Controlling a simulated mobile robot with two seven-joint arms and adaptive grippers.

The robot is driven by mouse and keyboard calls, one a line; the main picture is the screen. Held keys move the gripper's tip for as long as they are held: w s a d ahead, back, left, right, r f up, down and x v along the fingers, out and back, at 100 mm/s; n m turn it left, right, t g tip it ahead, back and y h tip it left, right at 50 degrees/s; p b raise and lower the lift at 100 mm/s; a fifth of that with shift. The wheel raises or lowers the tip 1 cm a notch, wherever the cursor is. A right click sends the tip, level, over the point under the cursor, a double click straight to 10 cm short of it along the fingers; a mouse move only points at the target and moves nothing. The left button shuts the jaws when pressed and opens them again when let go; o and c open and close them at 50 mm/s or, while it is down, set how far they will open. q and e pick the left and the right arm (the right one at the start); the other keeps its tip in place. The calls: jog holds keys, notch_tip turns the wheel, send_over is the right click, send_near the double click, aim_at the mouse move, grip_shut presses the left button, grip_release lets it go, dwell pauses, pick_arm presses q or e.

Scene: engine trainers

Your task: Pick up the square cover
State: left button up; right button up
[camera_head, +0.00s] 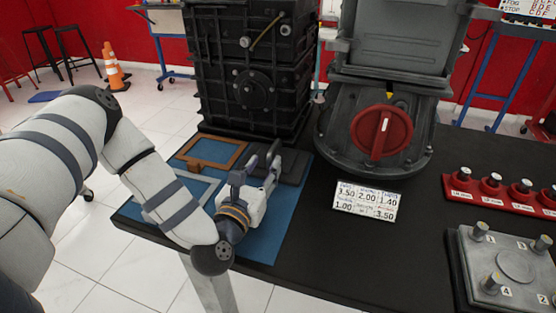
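A blue mat (267,238) lies on the left part of the dark table. On it are a brown-orange square frame (233,160), a light grey frame (207,184) partly behind my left arm, and a dark grey flat square piece (294,166), which looks like the square cover. My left gripper (261,165) is over the mat, its fingers apart and pointing away towards the dark piece. The fingers overlap its left side in the picture; I cannot tell whether they touch it. Nothing shows between them. My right gripper is not in view.
A tall black engine block (253,85) stands behind the mat. A grey housing with a red knob (381,132) stands to its right. A number card (367,201), a red rack of knobs (497,189) and a grey plate with numbered posts (512,264) lie further right. The table's front middle is clear.

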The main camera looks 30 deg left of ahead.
aim_at(271, 152)
pick_arm(q)
jog(key=x, duration=0.7)
jog(key=shift+w+r, duration=0.15)
jog(key=shift+w, duration=0.2)
grip_shut()
jog(key=shift+r, duration=0.1)
